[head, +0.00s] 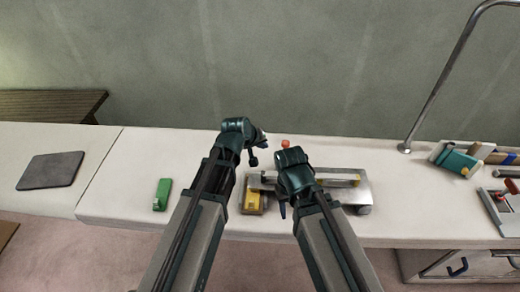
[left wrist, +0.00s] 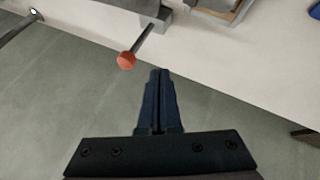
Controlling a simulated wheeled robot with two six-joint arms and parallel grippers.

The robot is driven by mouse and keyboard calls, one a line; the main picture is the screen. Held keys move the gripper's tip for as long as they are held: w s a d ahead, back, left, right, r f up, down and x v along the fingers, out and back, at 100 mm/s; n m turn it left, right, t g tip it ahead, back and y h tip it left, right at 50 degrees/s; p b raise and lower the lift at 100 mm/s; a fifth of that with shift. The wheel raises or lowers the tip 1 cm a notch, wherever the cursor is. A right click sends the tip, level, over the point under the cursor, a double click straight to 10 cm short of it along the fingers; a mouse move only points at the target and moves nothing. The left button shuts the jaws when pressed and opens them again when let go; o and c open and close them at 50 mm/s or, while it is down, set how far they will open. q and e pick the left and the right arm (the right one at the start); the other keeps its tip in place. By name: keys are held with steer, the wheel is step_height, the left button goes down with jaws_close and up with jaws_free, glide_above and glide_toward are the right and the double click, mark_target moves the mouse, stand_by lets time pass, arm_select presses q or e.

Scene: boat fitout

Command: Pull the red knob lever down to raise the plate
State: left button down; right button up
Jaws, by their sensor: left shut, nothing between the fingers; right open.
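The red knob (head: 285,143) shows just behind my right gripper in the head view. In the left wrist view the red knob (left wrist: 126,60) sits on the end of a thin dark lever (left wrist: 144,40) that joins a grey block (left wrist: 163,20). My left gripper (head: 258,153) is shut and empty, to the left of the knob and apart from it. Its closed fingers (left wrist: 158,72) point near the lever in the left wrist view. My right gripper (head: 286,202) hangs over the silver machine (head: 350,190); its fingers are mostly hidden. I cannot pick out the plate for certain.
A yellow block (head: 252,203) stands at the machine's left end. A green block (head: 162,194) and a dark flat pad (head: 51,170) lie on the white bench (head: 120,196) to the left. A metal pole (head: 437,85) and trays of items (head: 470,158) stand right.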

arm_select(q)
steer(key=w+d+f+b, duration=0.2)
steer(key=w+d+f, duration=0.1)
steer(key=d, duration=0.2)
steer(key=shift+w, duration=0.25)
arm_select(e)
steer(key=shift+f, duration=1.5)
